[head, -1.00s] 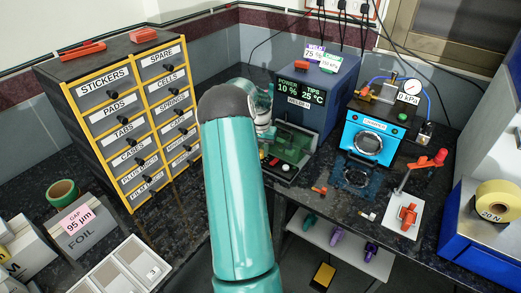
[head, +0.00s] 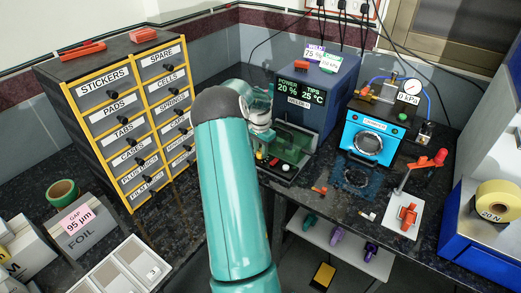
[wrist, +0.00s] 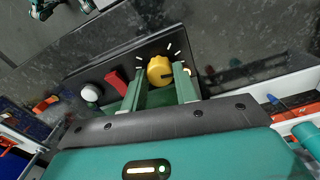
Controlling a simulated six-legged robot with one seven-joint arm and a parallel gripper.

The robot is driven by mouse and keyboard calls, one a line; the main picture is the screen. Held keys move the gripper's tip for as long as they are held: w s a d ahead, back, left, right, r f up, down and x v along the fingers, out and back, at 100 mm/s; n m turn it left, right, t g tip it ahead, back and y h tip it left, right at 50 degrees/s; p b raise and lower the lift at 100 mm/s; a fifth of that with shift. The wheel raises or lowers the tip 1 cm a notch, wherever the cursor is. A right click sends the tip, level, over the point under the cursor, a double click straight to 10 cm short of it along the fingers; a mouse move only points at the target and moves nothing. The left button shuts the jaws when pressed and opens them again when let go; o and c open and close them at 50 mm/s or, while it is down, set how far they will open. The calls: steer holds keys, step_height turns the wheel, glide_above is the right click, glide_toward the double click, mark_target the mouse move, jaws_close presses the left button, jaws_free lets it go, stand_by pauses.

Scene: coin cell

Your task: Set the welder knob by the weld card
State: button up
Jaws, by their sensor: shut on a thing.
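The welder (head: 307,92) is a blue box at the back middle in the head view. Its display (head: 302,94) reads POWER 20 % and TIPS 25 °C. The weld card (head: 315,53) on top is a small lilac tag reading 75 %. In the wrist view the knob (wrist: 160,71) is yellow with a dark pointer mark and white tick marks around it. My gripper (wrist: 161,82) is shut on the knob, one green finger on each side.
Beside the knob are a red part (wrist: 117,83) and a white round button (wrist: 91,92). A blue crimper (head: 372,139) with a gauge (head: 411,87) stands right of the welder, and a labelled drawer cabinet (head: 125,118) stands left.

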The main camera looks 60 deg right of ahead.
steer(key=m, duration=0.4)
steer(key=shift+m, duration=2.9)
steer(key=o, duration=1)
steer(key=shift+r, duration=0.1)
